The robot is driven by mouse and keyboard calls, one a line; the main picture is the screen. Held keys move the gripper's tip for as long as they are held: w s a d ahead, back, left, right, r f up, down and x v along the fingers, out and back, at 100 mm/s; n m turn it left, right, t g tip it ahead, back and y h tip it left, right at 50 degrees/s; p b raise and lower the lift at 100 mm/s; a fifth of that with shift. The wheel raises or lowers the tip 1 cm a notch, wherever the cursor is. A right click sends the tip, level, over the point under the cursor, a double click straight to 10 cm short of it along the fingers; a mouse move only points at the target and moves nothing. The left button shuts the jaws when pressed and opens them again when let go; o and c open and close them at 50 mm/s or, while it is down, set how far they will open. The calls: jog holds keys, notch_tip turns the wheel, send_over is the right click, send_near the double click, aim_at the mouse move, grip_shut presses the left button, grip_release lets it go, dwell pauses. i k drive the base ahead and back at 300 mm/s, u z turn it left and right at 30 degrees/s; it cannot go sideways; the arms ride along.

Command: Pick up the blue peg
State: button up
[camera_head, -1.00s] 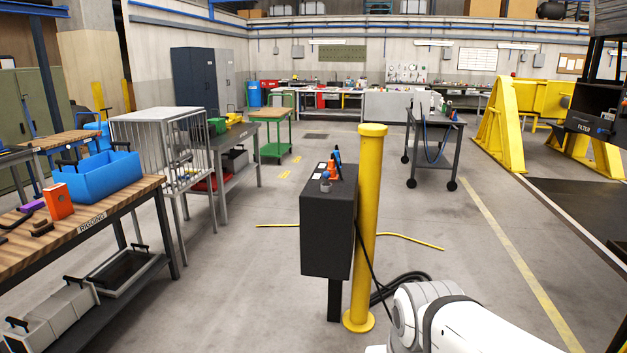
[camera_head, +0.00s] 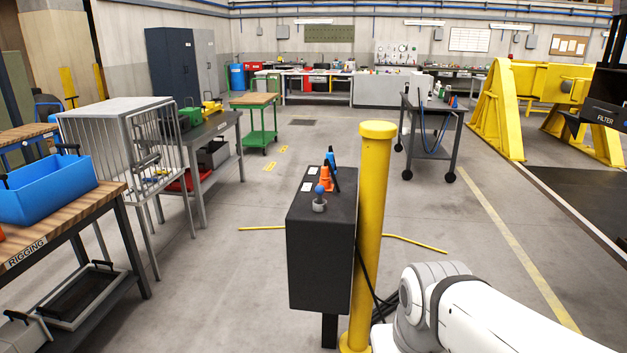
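A dark grey box (camera_head: 318,250) on a post stands in front of me, close to a yellow pole. A thin dark item leans beside the orange one. The items are too small to tell for sure which is the blue peg. My white arm shows at the lower right; my gripper is out of view.
The yellow pole (camera_head: 375,220) stands just right of the box, with dark cables near its foot. A workbench with a blue bin (camera_head: 45,190) and a barred cage (camera_head: 120,140) line the left.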

aim_at(319, 189)
jog(key=u, duration=0.05)
jog(key=i, duration=1.55)
jog(key=u, duration=0.2)
